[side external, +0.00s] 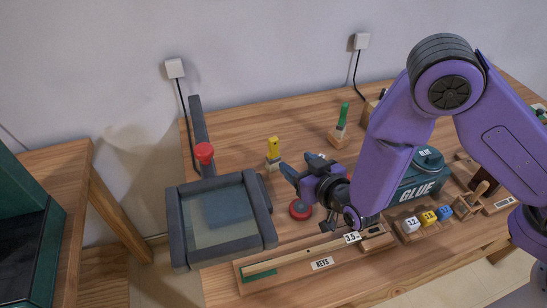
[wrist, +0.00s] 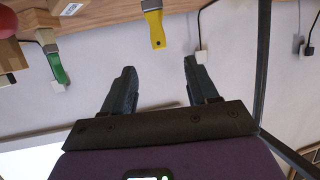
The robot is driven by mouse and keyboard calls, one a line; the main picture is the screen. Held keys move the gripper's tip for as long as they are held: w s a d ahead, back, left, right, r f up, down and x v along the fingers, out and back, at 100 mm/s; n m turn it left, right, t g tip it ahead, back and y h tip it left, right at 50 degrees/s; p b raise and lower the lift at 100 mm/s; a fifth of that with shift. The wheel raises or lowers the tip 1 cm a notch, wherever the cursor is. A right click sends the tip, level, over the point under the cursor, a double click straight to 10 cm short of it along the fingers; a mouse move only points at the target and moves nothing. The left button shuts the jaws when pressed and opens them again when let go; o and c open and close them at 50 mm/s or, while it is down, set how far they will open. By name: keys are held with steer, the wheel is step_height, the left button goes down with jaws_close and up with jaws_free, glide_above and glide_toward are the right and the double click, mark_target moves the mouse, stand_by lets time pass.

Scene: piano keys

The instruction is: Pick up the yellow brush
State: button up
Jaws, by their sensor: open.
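The yellow brush (side external: 273,148) stands upright, handle up, in a small holder toward the back left of the table. In the wrist view the yellow brush (wrist: 154,24) shows at the top, roughly in line with the space between my fingers. My gripper (side external: 297,163) is open and empty, just right of the brush in the side view, with its fingers apart from it. The wrist view also shows my gripper (wrist: 159,66) with nothing between its fingers. The brush's lower end is hidden in its holder.
A green brush (side external: 343,115) stands in a wooden block farther right. A grey tray with a glass-like panel (side external: 177,225) and a red knob (side external: 204,152) lie left.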

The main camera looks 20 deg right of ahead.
mark_target(275, 143)
steer(key=x, duration=0.9)
steer(key=shift+w+a+f, duration=0.1)
steer(key=shift+w+f, duration=0.05)
steer(key=shift+w, duration=0.15)
steer(key=shift+r+x, duration=0.15)
steer(key=shift+x, duration=1.3)
steer(key=shift+r+x, duration=0.1)
steer(key=shift+x, duration=1.35)
steer(key=shift+w, duration=0.1)
jaws_close()
